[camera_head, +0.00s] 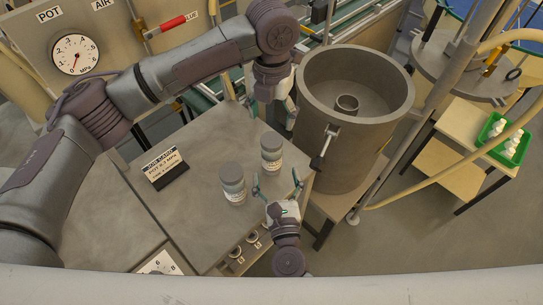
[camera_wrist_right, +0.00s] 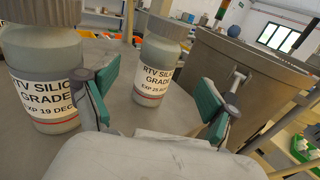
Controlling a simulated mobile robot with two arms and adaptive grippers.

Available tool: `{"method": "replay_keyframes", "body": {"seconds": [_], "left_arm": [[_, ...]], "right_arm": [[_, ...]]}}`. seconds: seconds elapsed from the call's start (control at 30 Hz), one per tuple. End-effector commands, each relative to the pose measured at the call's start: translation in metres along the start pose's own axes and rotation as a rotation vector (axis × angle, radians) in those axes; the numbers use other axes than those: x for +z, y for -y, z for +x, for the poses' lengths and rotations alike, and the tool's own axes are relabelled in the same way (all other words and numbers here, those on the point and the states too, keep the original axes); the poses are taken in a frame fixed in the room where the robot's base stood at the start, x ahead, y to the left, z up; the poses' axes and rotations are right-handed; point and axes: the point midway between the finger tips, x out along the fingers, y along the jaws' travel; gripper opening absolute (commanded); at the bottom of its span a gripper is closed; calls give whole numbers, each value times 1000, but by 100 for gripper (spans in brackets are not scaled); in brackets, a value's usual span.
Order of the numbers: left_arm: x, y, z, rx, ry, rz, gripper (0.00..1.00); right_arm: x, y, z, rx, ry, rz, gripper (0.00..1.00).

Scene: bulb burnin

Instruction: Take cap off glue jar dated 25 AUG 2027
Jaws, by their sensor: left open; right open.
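Two grey-capped jars stand upright on the grey table. In the right wrist view, the jar whose label begins EXP 25 A (camera_wrist_right: 158,62) stands beyond and between my right fingers, its cap on; the rest of its date is hard to read. It is the farther jar (camera_head: 271,154) in the head view. The EXP 19 DEC jar (camera_wrist_right: 42,80) is at the left, and is the nearer jar (camera_head: 232,185) in the head view. My right gripper (camera_head: 278,183) is open and empty, short of the farther jar. My left gripper (camera_head: 271,108) appears open, just behind that jar.
A job card (camera_head: 164,165) stands left of the jars on the table (camera_head: 190,215). A large grey pot (camera_head: 354,130) stands close on the right. A gauge panel (camera_head: 80,55) is at the back left. A green tray (camera_head: 488,150) sits on a side table at the right.

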Motion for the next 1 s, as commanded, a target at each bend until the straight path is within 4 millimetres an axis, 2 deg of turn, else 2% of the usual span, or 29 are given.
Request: {"method": "replay_keyframes", "body": {"seconds": [0.03, 0.2, 0.4, 0.8, 0.87, 1.0], "left_arm": [[0, 0, 0, 0, 0, -1, 75], [0, 0, 0, 0, 0, -1, 75], [0, 0, 0, 0, 0, -1, 75], [0, 0, 0, 0, 0, -1, 75], [0, 0, 0, 0, 0, -1, 75], [0, 0, 0, 0, 0, -1, 75]], "right_arm": [[1, 0, 12, -1, 3, 1, 86], [1, 0, 42, -1, 2, 0, 86], [0, 0, 66, 0, 1, 0, 86], [0, 0, 74, 1, 0, 1, 86], [0, 0, 74, 1, 0, 1, 80], [0, 0, 74, 1, 0, 0, 56]]}}
